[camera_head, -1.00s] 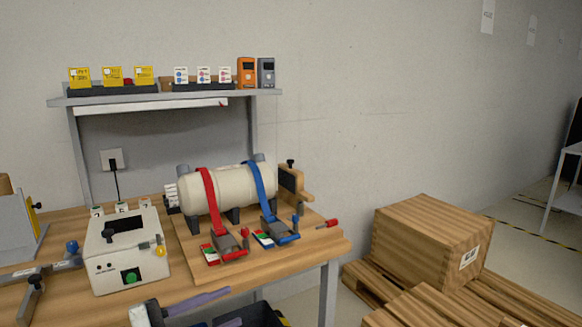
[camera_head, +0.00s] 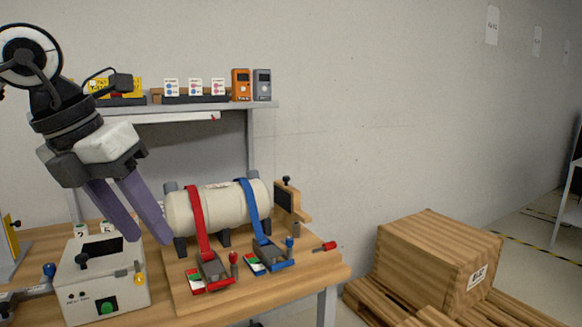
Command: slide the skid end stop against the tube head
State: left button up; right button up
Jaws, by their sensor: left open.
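A cream tube (camera_head: 222,206) lies on a wooden skid board (camera_head: 187,298) on the bench. A red strap (camera_head: 197,222) and a blue strap (camera_head: 251,211) run over it. The wooden end stop (camera_head: 290,203), with a dark pad and a black knob, stands at the tube's right end; I cannot tell whether it touches. My left gripper (camera_head: 149,238) has two purple fingers pointing down, apart and empty, in front of the tube's left end and above the white box. My right gripper is not in view.
The white box (camera_head: 101,283) with a green button stands left of the skid. A red-handled tool (camera_head: 324,247) lies right of it. A shelf (camera_head: 180,105) with cards and meters hangs behind. A wooden crate (camera_head: 437,252) sits on pallets at right.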

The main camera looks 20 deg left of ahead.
aim_at(287, 199)
jog(key=i, duration=1.75)
